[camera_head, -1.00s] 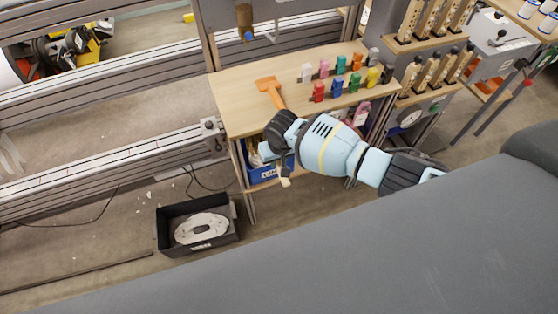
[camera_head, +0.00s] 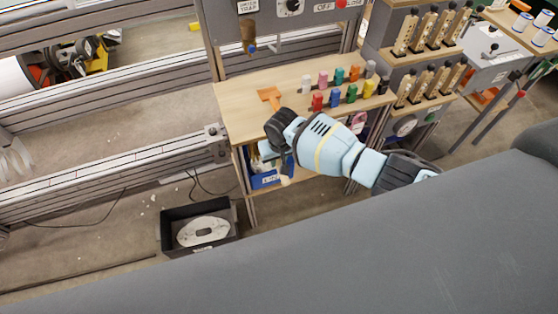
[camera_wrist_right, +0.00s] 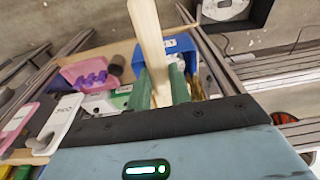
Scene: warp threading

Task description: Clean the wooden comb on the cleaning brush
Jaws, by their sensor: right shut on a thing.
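My right gripper (camera_head: 268,150) is at the front left edge of the wooden table, above the lower shelf. In the right wrist view the green fingers (camera_wrist_right: 160,88) are shut on a long, pale wooden piece, which I take to be the wooden comb (camera_wrist_right: 147,35). No teeth show. A pale end of it sticks out below the gripper in the head view (camera_head: 285,180). An orange T-shaped tool (camera_head: 269,94) lies on the table top just beyond the gripper, its handle partly hidden. I cannot tell whether it is the cleaning brush. My left gripper is out of view.
A blue bin (camera_head: 264,181) sits on the lower shelf. A pink holder with purple parts (camera_wrist_right: 88,76) shows in the wrist view. A black box (camera_head: 168,241) stands on the floor. A grey loom frame is at left.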

